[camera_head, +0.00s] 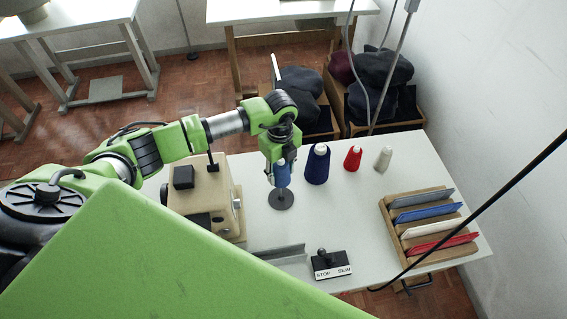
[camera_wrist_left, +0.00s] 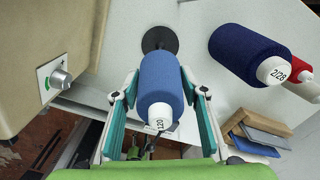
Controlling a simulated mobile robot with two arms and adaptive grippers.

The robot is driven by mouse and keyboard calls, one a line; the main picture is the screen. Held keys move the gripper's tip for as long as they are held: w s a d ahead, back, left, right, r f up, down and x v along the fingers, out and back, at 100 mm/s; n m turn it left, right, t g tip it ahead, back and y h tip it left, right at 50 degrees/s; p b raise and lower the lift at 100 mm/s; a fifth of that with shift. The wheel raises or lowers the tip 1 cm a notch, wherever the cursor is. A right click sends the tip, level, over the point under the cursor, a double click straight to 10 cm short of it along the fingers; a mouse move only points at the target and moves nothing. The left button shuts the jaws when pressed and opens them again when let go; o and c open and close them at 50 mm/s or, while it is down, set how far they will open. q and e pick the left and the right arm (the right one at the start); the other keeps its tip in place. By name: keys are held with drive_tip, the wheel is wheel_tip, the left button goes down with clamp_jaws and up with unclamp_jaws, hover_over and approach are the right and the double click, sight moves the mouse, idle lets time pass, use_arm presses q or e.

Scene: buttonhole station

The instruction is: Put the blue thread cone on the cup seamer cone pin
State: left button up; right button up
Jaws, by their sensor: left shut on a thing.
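My left gripper (camera_head: 281,166) is shut on the blue thread cone (camera_head: 282,178), which is about upright with its white top toward my wrist. In the left wrist view the gripper (camera_wrist_left: 160,88) has one finger on each side of the blue cone (camera_wrist_left: 162,82), whose label reads 120. The cone pin's dark round base (camera_head: 281,200) is on the white table directly below the cone, and it also shows in the left wrist view (camera_wrist_left: 160,39). A short dark rod seems to show between cone and base; I cannot tell how far the pin is inside the cone. My right gripper is not in view.
A navy cone (camera_head: 317,166), a red cone (camera_head: 353,159) and a beige cone (camera_head: 383,159) stand to the right. The beige machine (camera_head: 197,200) is close on the left. A wooden rack (camera_head: 437,248) and a STOP/SEW switch (camera_head: 331,264) are nearer the front.

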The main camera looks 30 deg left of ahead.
use_arm(q)
drive_tip(key=shift+w+n, duration=0.1)
drive_tip(key=shift+n, duration=0.2)
drive_tip(key=shift+f+b, duration=0.55)
drive_tip(key=b, duration=0.4)
hover_over(281, 196)
wheel_tip(281, 196, down, 5)
drive_tip(key=shift+w+r, duration=0.15)
wheel_tip(281, 196, down, 4)
drive_tip(key=b, duration=0.2)
drive_tip(key=shift+b, duration=0.4)
drive_tip(key=shift+f+b, duration=0.35)
drive_tip(key=shift+f, duration=0.1)
drive_tip(key=shift+f+b, duration=0.35)
drive_tip(key=shift+f, duration=0.15)
drive_tip(key=o, duration=1.2)
drive_tip(key=shift+o, duration=0.2)
drive_tip(key=shift+r, duration=0.1)
